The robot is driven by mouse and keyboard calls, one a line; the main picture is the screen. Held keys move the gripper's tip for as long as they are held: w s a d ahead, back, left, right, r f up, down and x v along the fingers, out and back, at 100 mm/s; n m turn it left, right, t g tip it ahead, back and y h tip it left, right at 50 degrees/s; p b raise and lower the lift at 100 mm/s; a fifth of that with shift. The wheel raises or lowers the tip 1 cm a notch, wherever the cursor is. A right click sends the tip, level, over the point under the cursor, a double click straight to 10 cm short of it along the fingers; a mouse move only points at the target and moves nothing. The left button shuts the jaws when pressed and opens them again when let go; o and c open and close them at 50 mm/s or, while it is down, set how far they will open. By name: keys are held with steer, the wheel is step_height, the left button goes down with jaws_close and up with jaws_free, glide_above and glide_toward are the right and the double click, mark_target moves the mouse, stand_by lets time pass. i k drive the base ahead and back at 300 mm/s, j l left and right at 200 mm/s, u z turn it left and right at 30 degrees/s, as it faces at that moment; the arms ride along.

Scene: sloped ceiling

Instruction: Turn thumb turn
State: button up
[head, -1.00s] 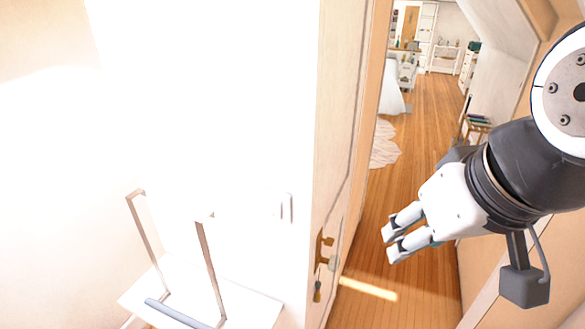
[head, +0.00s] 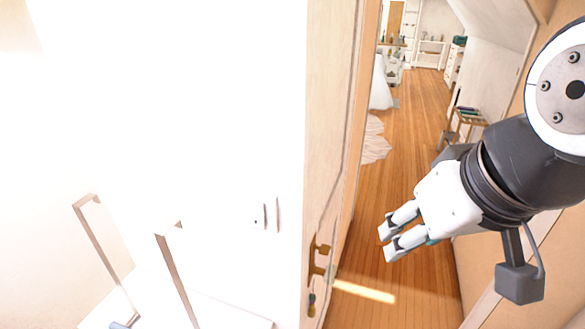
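A half-open door (head: 335,130) stands edge-on in the middle of the head view. Low on its edge side is a brass handle and plate (head: 319,255). Below it is a small brass piece (head: 311,300) that looks like the thumb turn; it is too small to tell its angle. My gripper (head: 389,242) is to the right of the door hardware, in front of the doorway, and touches nothing. Its two fingers point left and stand a little apart, with nothing between them.
A white table (head: 230,312) with upright metal frames (head: 180,280) is at the lower left. Through the doorway is a wood floor (head: 410,130) with a rug (head: 374,140), a stool (head: 467,120) and shelves farther back. A wall flanks the arm on the right.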

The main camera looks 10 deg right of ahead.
mark_target(324, 250)
steer(key=l+z, duration=0.2)
steer(key=z, duration=0.25)
steer(key=i+l+z, duration=0.1)
steer(key=z, duration=0.4)
steer(key=l+u, duration=0.1)
steer(key=u, duration=0.3)
steer(key=l+u, duration=0.1)
steer(key=u, duration=0.25)
steer(key=l+u, duration=0.15)
steer(key=u, duration=0.25)
steer(key=l+u, duration=0.1)
steer(key=u, duration=0.25)
steer(key=i, duration=0.05)
